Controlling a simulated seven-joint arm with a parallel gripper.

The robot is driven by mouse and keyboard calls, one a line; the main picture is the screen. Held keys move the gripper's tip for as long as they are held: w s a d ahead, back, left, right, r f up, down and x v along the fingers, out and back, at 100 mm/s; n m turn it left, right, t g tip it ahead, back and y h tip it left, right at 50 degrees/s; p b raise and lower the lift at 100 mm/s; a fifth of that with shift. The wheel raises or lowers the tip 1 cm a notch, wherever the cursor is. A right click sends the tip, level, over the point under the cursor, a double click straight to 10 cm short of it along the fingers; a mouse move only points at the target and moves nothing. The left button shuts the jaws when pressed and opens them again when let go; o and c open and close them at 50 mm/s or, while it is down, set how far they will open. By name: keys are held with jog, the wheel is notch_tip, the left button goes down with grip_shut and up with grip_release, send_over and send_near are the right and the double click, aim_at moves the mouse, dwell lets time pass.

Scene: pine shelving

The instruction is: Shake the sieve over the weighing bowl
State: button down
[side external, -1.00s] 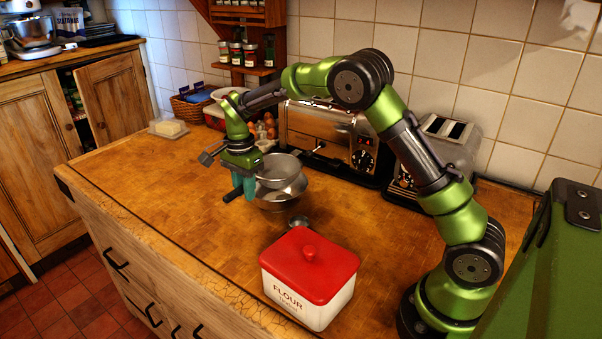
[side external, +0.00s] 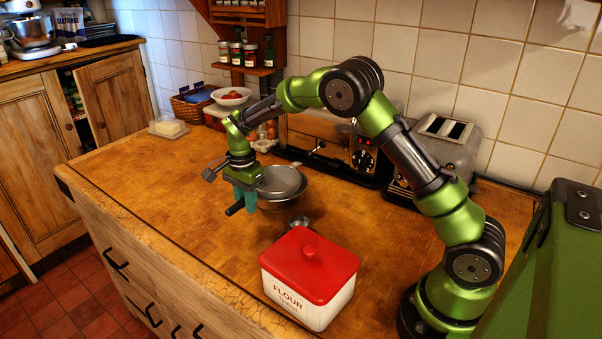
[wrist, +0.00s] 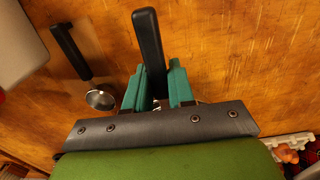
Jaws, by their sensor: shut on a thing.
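The sieve (side external: 282,179) is a round grey mesh pan with a black handle, held over the weighing bowl (side external: 290,199). The metal bowl stands on the wooden worktop and is partly hidden under the sieve. My gripper (side external: 244,195) is shut on the sieve's handle, left of the bowl. In the wrist view its teal fingers (wrist: 158,88) close on either side of the black handle (wrist: 148,40). The sieve's mesh and the bowl do not show in the wrist view. I cannot tell whether the sieve touches the bowl's rim.
A flour tin (side external: 310,277) with a red lid stands in front of the bowl. A small scoop (side external: 299,223) lies between them; it also shows in the wrist view (wrist: 100,98). A toaster oven (side external: 330,142) stands behind. A butter dish (side external: 168,127) is at the left.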

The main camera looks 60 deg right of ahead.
jog(key=shift+f, duration=0.15)
jog(key=c, duration=0.9)
grip_release()
notch_tip(320, 180, up, 16)
jog(key=s+a+r+n+t, duration=0.1)
jog(key=s+n, duration=0.3)
jog(key=s, duration=0.5)
jog(key=s+a+r+n+t+y, duration=0.1)
jog(key=s+a+n+t, duration=0.1)
jog(key=s+n, duration=0.3)
jog(key=s+a+r+n+t+y, duration=0.1)
jog(key=s+n+t, duration=0.3)
jog(key=s, duration=0.8)
jog(key=shift+s+a+n, duration=0.35)
jog(key=shift+a+n, duration=0.1)
jog(key=shift+n, duration=0.05)
